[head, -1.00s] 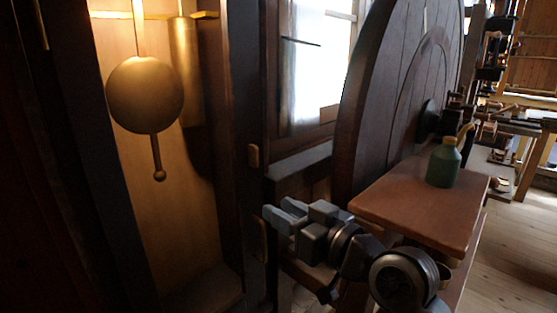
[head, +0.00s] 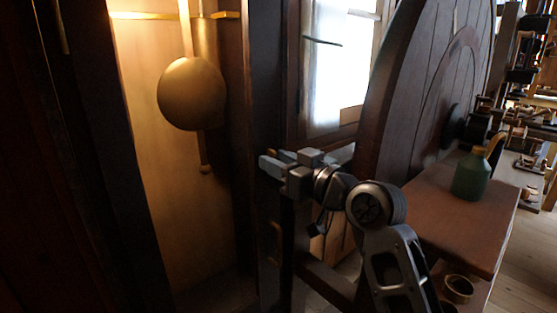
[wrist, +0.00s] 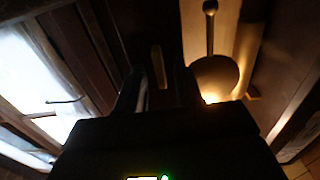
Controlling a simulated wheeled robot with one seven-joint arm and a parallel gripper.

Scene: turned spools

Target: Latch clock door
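The tall dark clock case stands at the left, with a brass pendulum bob (head: 191,94) visible in its lit inside. A dark upright (head: 268,70) edges the opening on the right. A small brass piece, likely the latch, shows in the wrist view (wrist: 157,62), ahead of my fingers. In the head view it is mostly hidden behind my gripper (head: 273,162). A second brass piece (head: 274,243) sits lower on the upright. My gripper is beside the upright at the upper piece's height, fingers apart and apparently empty. I cannot tell whether they touch the brass.
A large dark wooden wheel (head: 420,90) stands close to the right of my arm. A small wooden table (head: 455,222) holds a green bottle (head: 471,174). A bright window (head: 335,75) is behind. Open floor lies at the far right.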

